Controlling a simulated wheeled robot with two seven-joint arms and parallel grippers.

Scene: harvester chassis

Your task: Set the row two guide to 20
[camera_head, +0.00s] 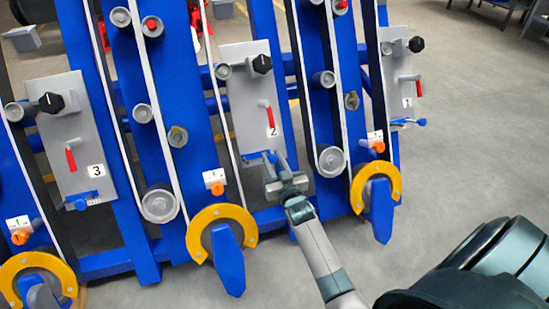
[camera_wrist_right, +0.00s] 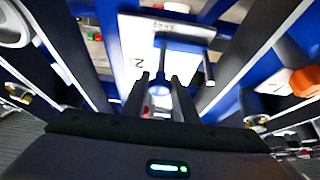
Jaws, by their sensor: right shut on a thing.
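The row two plate (camera_head: 240,95) is grey and carries the label 2 (camera_head: 272,131), a black knob (camera_head: 262,64) and a red lever (camera_head: 270,116). Its blue guide (camera_head: 265,156) is at the plate's lower edge, partly hidden by my gripper. My right gripper (camera_head: 279,176) reaches up to it from below. In the right wrist view the guide (camera_wrist_right: 185,43) is a blue bar whose stem runs down between my fingertips (camera_wrist_right: 163,84), which are shut on it. A white strip with small marks lies beside the bar; its numbers are too blurred to read. My left gripper is not in view.
Similar plates stand at left, label 3 (camera_head: 96,170), and right, label 1 (camera_head: 407,102). Blue posts with grey rollers and yellow rings (camera_head: 222,222) flank the row two plate. An orange knob (camera_head: 217,188) sits left of my gripper. Grey floor is open at right.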

